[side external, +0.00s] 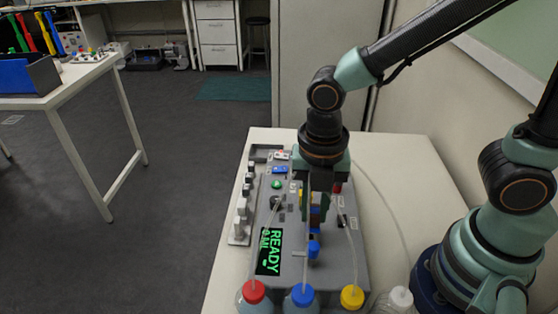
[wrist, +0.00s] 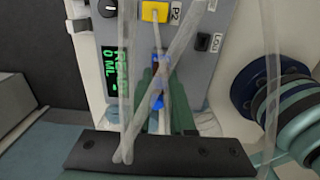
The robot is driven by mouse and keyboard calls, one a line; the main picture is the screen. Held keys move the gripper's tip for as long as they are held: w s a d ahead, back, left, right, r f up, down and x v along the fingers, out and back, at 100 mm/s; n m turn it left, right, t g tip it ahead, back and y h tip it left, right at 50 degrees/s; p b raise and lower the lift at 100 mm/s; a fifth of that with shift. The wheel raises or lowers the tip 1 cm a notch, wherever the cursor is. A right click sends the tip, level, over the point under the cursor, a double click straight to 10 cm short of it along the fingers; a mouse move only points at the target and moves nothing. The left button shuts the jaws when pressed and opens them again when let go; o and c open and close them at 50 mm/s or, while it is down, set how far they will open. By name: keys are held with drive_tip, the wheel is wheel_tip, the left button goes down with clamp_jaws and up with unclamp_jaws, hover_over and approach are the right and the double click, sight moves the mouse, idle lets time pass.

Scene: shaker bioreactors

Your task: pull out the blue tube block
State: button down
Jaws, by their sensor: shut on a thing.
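The grey pump unit (side external: 347,262) stands on the white table with a green-lit display reading READY (side external: 270,250). My gripper (side external: 315,222) points down over the middle of its top panel, with its fingers shut on the blue tube block (side external: 314,248). The block is mostly covered by the fingers, and blue parts of it show between them in the wrist view (wrist: 157,103). I cannot tell whether the block is seated in the panel or clear of it. Clear tubes cross in front of the wrist camera and hide part of the grip.
A yellow block (wrist: 155,11) sits by the label P2. Bottles with red (side external: 253,291), blue (side external: 302,294), yellow (side external: 352,297) and white (side external: 401,297) caps stand along the unit's near edge. Thin tubes loop around my gripper. A strip of knobs (side external: 241,208) lies at the left.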

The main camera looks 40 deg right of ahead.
drive_tip(key=shift+r, duration=1.5)
